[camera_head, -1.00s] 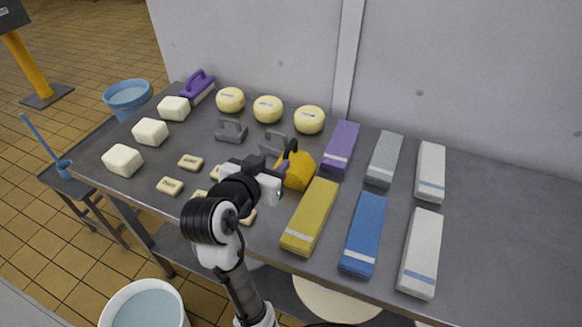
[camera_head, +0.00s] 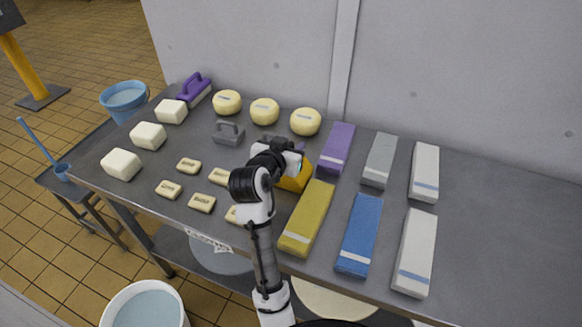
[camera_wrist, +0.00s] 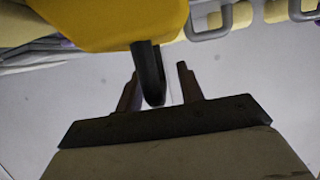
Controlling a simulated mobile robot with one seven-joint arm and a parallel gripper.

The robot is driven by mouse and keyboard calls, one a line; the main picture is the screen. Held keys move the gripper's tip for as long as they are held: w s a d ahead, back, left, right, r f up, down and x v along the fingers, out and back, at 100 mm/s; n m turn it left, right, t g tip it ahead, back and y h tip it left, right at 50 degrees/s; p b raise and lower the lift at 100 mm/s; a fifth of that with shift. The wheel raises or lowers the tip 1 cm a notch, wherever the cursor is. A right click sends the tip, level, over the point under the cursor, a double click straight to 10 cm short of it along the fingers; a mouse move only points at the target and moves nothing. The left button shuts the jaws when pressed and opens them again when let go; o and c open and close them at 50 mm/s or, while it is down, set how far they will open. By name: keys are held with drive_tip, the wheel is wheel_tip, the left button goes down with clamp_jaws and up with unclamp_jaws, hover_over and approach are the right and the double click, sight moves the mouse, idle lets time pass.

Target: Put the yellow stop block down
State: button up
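The yellow stop block (camera_head: 296,179) is at the middle of the table, just behind the yellow long bar, partly hidden by my gripper (camera_head: 297,160). I cannot tell from this view whether its whole underside touches the table. In the wrist view the yellow block (camera_wrist: 110,22) fills the upper left, and its black handle (camera_wrist: 149,72) reaches down between my fingers. My gripper (camera_wrist: 162,88) has its fingers spread, with a clear gap between the handle and the right finger; the left finger is close to the handle.
Yellow (camera_head: 307,218), blue (camera_head: 360,235), white (camera_head: 415,255), purple (camera_head: 337,148) and grey (camera_head: 380,160) bars lie to the right. Small labelled cream blocks (camera_head: 202,203) lie left of my arm. A grey handled block (camera_head: 228,134) and round cheeses (camera_head: 265,111) stand behind. The table's right end is clear.

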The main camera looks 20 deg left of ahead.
clamp_jaws()
idle(1.4)
